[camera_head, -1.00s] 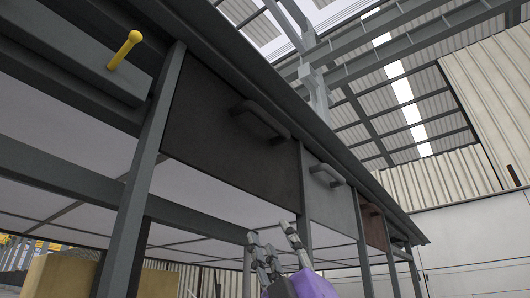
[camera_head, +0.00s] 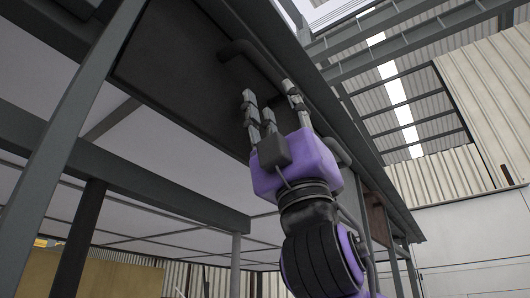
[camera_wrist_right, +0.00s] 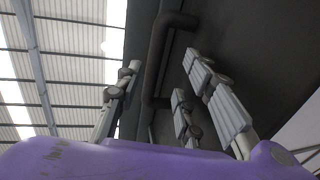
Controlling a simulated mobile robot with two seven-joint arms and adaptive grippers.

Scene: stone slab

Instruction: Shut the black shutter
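The black shutter (camera_head: 170,65) is a dark flat panel under the edge of a long slab top in the head view, seen from below. Its dark bar handle (camera_head: 250,55) sits near its upper right side. My right gripper (camera_head: 268,96) has its fingers spread, pointing up at the shutter near the handle's lower end. In the right wrist view the handle (camera_wrist_right: 155,60) runs between the left finger and the two right fingers of the open gripper (camera_wrist_right: 158,75). Whether any finger touches the handle cannot be told. My left gripper is out of view.
Grey frame posts (camera_head: 75,120) and a crossbar (camera_head: 120,170) stand left of my arm. A reddish-brown panel (camera_head: 378,218) shows further along, right of my arm. A tan box (camera_head: 50,272) is at lower left.

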